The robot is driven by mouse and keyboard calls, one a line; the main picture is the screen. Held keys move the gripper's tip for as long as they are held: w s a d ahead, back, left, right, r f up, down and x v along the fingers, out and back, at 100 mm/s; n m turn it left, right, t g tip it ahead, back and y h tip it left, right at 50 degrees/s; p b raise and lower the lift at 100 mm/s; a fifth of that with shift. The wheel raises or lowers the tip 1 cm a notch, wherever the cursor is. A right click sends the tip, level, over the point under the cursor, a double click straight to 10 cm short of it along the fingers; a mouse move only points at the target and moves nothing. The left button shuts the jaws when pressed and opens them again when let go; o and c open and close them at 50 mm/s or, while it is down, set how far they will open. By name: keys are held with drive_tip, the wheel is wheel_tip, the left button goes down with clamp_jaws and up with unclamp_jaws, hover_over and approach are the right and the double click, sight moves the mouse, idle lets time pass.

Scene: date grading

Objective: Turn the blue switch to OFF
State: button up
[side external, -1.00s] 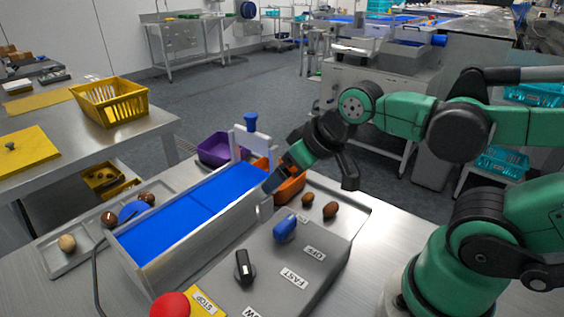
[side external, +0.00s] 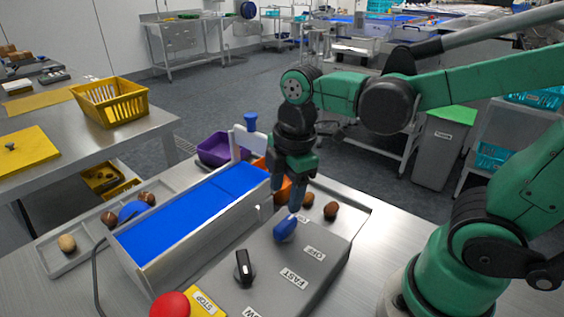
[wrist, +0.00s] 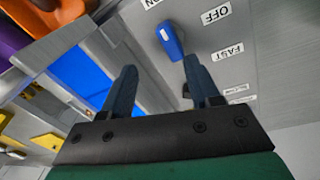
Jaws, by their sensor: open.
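The blue switch (side external: 285,229) is a knob on the sloped grey control box (side external: 318,237). In the wrist view the blue switch (wrist: 170,40) has an ON label at its upper left and an OFF label (wrist: 216,14) at its right. Its handle lies slanted between the two labels; which one it is set to I cannot tell. My gripper (side external: 285,208) points down just above the switch in the side view. In the wrist view my gripper (wrist: 158,75) is open, its fingers apart, with the switch beyond the fingertips near the right finger. Contact is not clear.
A black knob (side external: 244,266) and a red stop button (side external: 170,305) are on the same box. A blue belt (side external: 190,215) runs alongside at the left. Several brown dates (side external: 330,210) lie behind the box. An orange bin and a purple bin (side external: 215,150) stand behind.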

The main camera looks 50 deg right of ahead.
sight(285, 223)
drive_tip(key=n, duration=0.1)
drive_tip(key=n+g, duration=0.1)
drive_tip(key=n, duration=0.1)
drive_tip(key=shift+s+a+f+n, duration=0.15)
drive_tip(key=shift+a+f+n, duration=0.1)
drive_tip(key=shift+f+n, duration=0.15)
drive_tip(key=shift+f, duration=2.65)
clamp_jaws()
